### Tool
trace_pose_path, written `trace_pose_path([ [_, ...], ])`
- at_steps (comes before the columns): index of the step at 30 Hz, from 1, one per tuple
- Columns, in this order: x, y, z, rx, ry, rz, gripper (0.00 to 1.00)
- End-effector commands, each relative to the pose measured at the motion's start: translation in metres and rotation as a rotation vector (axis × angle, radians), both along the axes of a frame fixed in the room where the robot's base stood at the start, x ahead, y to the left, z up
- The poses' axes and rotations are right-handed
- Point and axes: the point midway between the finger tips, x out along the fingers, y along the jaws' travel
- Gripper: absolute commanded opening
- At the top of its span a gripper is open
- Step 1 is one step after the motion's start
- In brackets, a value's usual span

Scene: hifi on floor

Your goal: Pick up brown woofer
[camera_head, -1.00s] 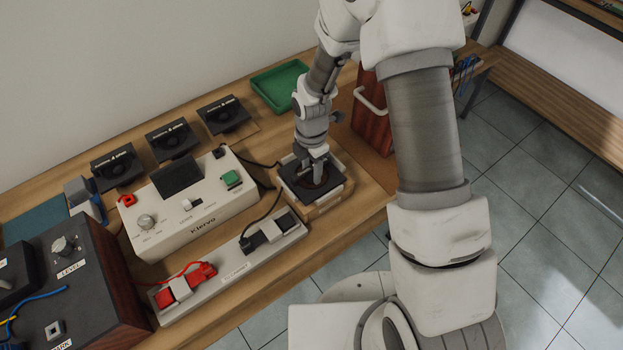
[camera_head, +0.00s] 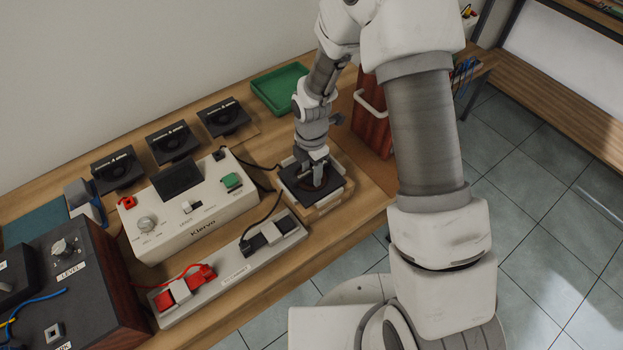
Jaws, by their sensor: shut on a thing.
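The woofer is a dark square plate with a round brownish cone (camera_head: 303,192), at the right part of the bench in the head view. It is at a low, pale-rimmed wooden holder (camera_head: 328,205). My gripper (camera_head: 318,182) points down onto the middle of the woofer and is shut on it. The fingers hide part of the cone. I cannot tell how far the woofer is above the holder.
A white console (camera_head: 195,210) and a grey strip with red and black connectors (camera_head: 230,275) stand left of the holder. Three black units (camera_head: 170,141) line the back. A green tray (camera_head: 280,88) and a red-brown box with a handle (camera_head: 372,115) are behind. A cable runs close by.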

Motion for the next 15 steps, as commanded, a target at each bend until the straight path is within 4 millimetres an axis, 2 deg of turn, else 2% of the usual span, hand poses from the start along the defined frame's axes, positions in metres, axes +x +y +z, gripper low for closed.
trace_pose_path([
  [8, 0.001, 0.0, 0.012, 0.0, -0.002, -0.001, 0.0],
  [15, 0.002, 0.0, 0.055, 0.002, -0.006, -0.001, 0.0],
])
